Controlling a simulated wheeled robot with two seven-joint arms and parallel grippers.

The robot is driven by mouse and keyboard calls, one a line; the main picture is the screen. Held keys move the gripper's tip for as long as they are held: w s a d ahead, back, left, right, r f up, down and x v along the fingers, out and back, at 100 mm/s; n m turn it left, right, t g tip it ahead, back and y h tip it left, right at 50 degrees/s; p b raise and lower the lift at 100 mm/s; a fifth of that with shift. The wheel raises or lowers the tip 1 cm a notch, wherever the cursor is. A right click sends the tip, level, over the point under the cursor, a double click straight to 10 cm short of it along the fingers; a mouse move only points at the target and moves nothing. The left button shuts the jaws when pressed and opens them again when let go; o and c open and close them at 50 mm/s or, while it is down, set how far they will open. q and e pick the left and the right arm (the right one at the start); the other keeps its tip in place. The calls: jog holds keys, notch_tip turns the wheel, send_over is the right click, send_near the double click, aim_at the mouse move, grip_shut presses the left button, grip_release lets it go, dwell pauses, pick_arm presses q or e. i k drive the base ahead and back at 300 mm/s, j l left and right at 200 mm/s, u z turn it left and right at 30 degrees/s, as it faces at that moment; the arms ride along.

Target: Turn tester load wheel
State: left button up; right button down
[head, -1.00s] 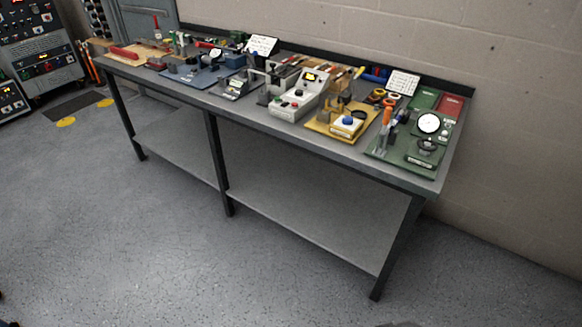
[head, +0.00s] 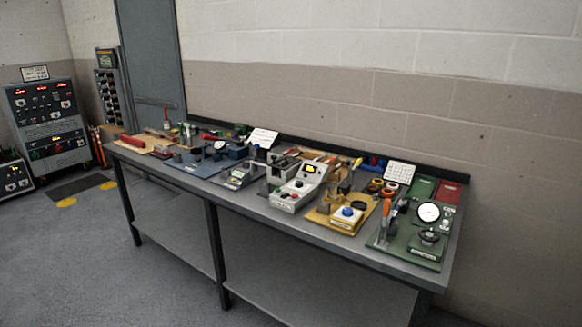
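A green board (head: 398,243) lies at the right end of the workbench, near its front corner. It carries a round white dial gauge (head: 428,212) and a dark round knob or wheel (head: 429,237) in front of the dial. Orange-handled tools stand at its left side. I cannot tell for sure whether this dark wheel is the tester load wheel, as its label is too small to read. A grey box with buttons and a small yellow display (head: 299,189) sits mid-bench. Neither of my grippers is in view.
The workbench (head: 262,208) stands along the wall, crowded with fixtures, including a yellow board with a blue knob (head: 347,212). A white card (head: 399,172) stands behind. Control cabinets (head: 48,120) stand at the far left. The floor (head: 150,270) in front is clear.

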aim_at(428, 238)
jog(key=l, duration=0.75)
jog(key=i+l+z, duration=0.15)
jog(key=l, duration=0.6)
jog(key=k, duration=0.05)
